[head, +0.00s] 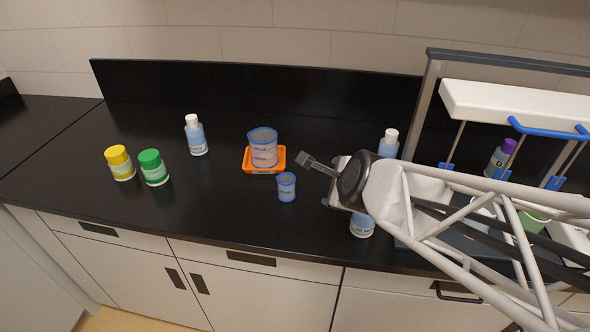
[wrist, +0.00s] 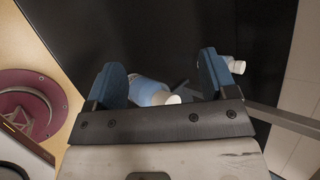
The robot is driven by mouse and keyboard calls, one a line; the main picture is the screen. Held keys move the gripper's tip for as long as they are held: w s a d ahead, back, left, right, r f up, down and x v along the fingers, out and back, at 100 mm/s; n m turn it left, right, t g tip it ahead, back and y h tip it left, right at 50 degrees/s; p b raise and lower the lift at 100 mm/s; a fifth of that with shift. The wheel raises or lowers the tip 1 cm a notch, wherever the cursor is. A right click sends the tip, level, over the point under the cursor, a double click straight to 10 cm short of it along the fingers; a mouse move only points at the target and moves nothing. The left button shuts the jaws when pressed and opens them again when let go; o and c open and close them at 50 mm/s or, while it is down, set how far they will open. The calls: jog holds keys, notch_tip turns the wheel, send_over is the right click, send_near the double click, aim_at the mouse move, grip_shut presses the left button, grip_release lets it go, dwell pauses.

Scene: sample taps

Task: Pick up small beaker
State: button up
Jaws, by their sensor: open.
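The small beaker (head: 286,187) is clear with a blue rim and blue-tinted body. It stands upright on the black counter, in front of and to the right of the larger beaker (head: 263,148). My gripper (head: 312,165) is to the right of the small beaker in the head view, apart from it and apparently above the counter. In the wrist view my gripper (wrist: 161,72) has its two blue fingers spread, with nothing held. A white-capped blue bottle (wrist: 152,93) shows beyond and between the fingers. I cannot make out the small beaker in the wrist view.
The larger beaker stands on an orange scale (head: 249,168). A white-capped bottle (head: 196,136), a yellow-capped jar (head: 120,163) and a green-capped jar (head: 153,168) stand left. A rack (head: 510,105) is at right. Counter left of the small beaker is clear.

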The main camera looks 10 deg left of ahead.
aim_at(288, 188)
jog(key=w+a+f+m+t, duration=0.1)
jog(key=a+f+m, duration=0.2)
jog(key=m, duration=0.1)
jog(key=w+a+f+m+t, duration=0.1)
jog(key=a+f+m, duration=0.2)
jog(key=a+m, duration=0.1)
jog(key=w+a+f+m+t, duration=0.1)
jog(key=a+f+m, duration=0.2)
jog(key=m, duration=0.2)
jog(key=shift+w+a+f+m+t, duration=0.1)
jog(key=shift+w+a+m+t, duration=0.05)
jog(key=shift+w+m+t, duration=0.2)
jog(key=shift+w+a+f+m, duration=0.1)
jog(key=shift+a+f+m, duration=0.05)
jog(key=shift+f+m, duration=0.2)
jog(key=shift+x, duration=1.25)
jog(key=shift+x, duration=2.6)
